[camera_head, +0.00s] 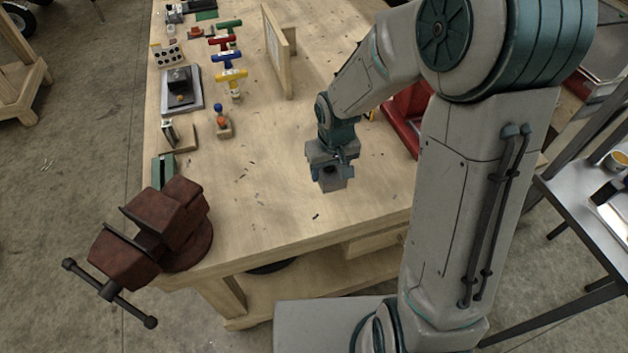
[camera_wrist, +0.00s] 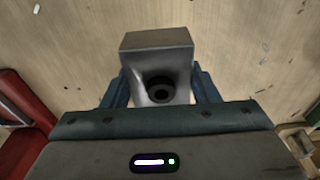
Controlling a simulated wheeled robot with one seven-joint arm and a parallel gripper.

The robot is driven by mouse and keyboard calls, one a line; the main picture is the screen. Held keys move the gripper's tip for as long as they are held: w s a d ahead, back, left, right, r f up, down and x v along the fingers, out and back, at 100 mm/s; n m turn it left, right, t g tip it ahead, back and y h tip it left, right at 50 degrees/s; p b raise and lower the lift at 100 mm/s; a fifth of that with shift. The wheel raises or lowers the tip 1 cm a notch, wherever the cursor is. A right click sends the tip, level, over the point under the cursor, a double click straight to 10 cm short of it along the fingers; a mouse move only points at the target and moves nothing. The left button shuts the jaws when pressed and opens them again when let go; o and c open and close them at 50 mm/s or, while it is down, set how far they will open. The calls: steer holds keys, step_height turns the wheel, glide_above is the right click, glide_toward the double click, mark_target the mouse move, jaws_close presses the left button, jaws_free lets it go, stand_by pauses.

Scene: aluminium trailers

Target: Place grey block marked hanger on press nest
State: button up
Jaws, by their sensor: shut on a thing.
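My gripper (camera_head: 331,168) is shut on a grey block (camera_head: 333,184) over the front middle of the wooden bench. In the wrist view the grey block (camera_wrist: 157,42) sits between the two blue fingers and shows a round dark hole. No hanger marking is readable on it. I cannot tell whether the block touches the bench top. A dark fixture on a light grey plate (camera_head: 194,104) stands at the bench's left side; I cannot tell if it is the press nest.
A rusty red vise (camera_head: 184,213) is on the near left corner. Coloured T-handled tools (camera_head: 231,76) stand at the far left. A wooden upright frame (camera_head: 279,52) stands mid-bench. A red container (camera_head: 405,112) lies right of the gripper. The bench top (camera_head: 262,190) left of the gripper is mostly clear.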

mark_target(313, 191)
steer(key=a+f, duration=0.1)
steer(key=a, duration=0.1)
steer(key=a+f, duration=0.1)
steer(key=shift+w+a+f, duration=0.1)
steer(key=shift+w+a, duration=0.1)
steer(key=shift+a, duration=0.15)
steer(key=shift+f+p, duration=0.5)
steer(key=shift+f, duration=1.5)
steer(key=shift+f, duration=0.15)
steer(key=o, duration=0.8)
steer(key=shift+f, duration=0.1)
steer(key=o, duration=0.4)
steer(key=shift+r, duration=0.2)
